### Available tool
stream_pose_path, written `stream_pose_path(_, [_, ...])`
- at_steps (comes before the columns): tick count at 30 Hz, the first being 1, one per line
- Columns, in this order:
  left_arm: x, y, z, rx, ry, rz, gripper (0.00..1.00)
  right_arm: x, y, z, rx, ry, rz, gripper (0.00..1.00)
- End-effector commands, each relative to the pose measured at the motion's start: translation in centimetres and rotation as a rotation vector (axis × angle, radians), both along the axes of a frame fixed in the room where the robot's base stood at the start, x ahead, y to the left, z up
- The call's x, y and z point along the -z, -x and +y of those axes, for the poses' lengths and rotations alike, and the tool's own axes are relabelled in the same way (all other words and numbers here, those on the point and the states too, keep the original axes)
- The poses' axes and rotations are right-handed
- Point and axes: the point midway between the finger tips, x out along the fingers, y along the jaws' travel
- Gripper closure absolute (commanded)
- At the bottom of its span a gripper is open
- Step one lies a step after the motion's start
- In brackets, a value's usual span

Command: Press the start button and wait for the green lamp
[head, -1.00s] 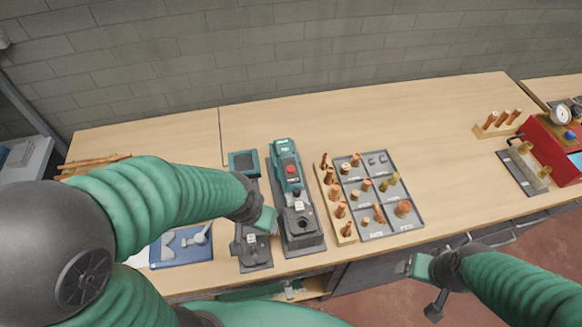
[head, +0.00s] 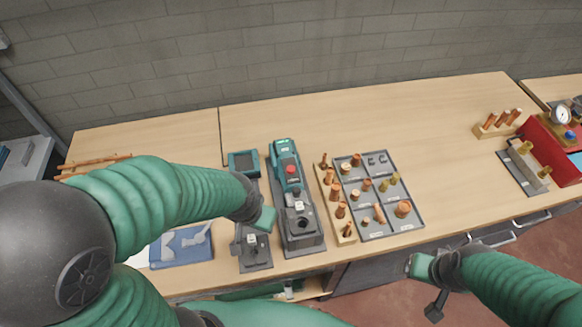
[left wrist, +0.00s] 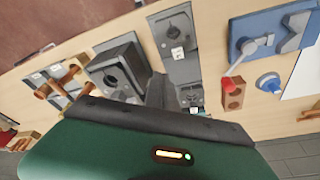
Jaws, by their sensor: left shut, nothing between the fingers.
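A teal and grey machine (head: 287,178) with a red button (head: 291,170) on its upper part stands near the table's middle. A small bright green patch (head: 283,143) shows at its top; I cannot tell whether it is a lit lamp. To its left stands a second grey unit (head: 255,256) with a dark, teal-framed screen (head: 243,163). My left gripper (head: 265,219) is shut and empty above the gap between these units. Its dark fingers (left wrist: 155,90) also show in the left wrist view, pointing between grey bases. My right gripper (head: 421,267) hangs before the table's front edge; its jaws are unclear.
A grey tray (head: 376,222) and a wooden rack (head: 345,240) of copper parts sit right of the machine. A blue mat (head: 180,246) with tools lies left. A red unit (head: 555,145) stands far right. The back of the table is clear.

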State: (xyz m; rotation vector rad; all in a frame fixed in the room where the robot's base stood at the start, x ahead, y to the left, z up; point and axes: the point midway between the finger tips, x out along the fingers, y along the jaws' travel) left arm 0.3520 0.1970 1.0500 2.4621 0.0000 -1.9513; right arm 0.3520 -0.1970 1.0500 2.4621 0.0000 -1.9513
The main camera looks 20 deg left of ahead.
Motion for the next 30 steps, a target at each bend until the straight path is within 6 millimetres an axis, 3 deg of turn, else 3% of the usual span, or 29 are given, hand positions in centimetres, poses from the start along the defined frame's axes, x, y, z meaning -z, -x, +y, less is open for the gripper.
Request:
stream_pose_path(24, [-0.1,-0.1,0.1,0.004,-0.003,-0.003,1.00,-0.2,0.0,0.0,0.000,0.000,0.000,0.22])
stream_pose_path(28, [-1.4,-2.0,0.9,0.074,-0.042,-0.043,1.00,-1.8,0.0,0.0,0.000,0.000,0.000,0.22])
stream_pose_path(30, [-2.7,-4.2,1.7,0.163,-0.085,-0.093,1.00,-3.4,0.0,0.0,0.000,0.000,0.000,0.22])
